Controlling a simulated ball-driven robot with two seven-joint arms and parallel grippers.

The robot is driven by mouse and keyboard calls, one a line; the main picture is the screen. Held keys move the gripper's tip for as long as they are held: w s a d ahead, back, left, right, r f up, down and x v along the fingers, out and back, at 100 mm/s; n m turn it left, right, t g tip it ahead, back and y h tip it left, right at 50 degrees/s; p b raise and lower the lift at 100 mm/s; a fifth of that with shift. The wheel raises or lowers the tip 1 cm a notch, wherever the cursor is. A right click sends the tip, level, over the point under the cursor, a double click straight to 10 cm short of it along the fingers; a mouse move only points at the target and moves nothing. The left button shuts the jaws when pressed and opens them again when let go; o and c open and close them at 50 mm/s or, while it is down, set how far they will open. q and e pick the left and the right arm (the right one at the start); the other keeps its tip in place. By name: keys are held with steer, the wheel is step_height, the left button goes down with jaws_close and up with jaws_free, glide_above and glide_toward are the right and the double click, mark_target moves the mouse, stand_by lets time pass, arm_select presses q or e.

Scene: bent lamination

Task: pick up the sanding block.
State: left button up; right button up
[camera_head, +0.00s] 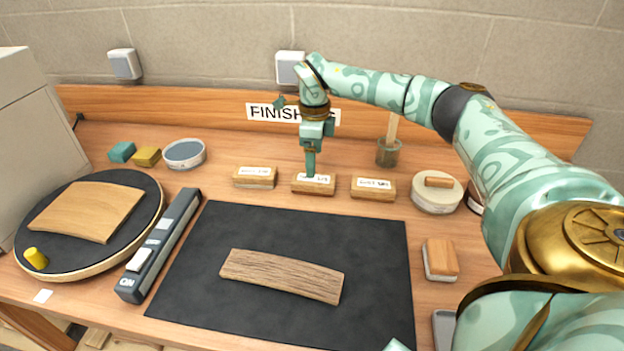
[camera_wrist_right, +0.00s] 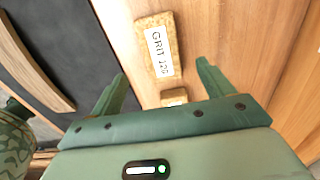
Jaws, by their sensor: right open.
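Three labelled sanding blocks stand in a row at the back: a left one (camera_head: 255,177), a middle one (camera_head: 313,189) and a right one (camera_head: 373,189). My right gripper (camera_head: 311,172) points down over the middle block and hides part of its top. In the wrist view my right gripper (camera_wrist_right: 162,72) is open and empty. A block labelled "GRIT" (camera_wrist_right: 155,45) lies beyond its fingertips, and a second block (camera_wrist_right: 175,97) shows between the fingers, partly hidden by the palm. Contact is not clear. My left gripper is not in view.
A wooden strip (camera_head: 282,275) lies on the dark mat (camera_head: 200,300). An unlabelled orange-topped block (camera_head: 440,260) lies right of the mat. A brush cup (camera_head: 389,152) and a pale round tin (camera_head: 437,192) stand back right. A disc sander (camera_head: 150,180) stands left.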

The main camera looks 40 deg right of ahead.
mark_target(314, 183)
step_height(314, 183, down, 3)
steer(key=shift+r, duration=0.1)
step_height(314, 183, down, 5)
steer(key=b, duration=0.2)
steer(key=shift+w+b, duration=0.15)
steer(key=shift+b, duration=0.15)
steer(key=c, duration=1.1)
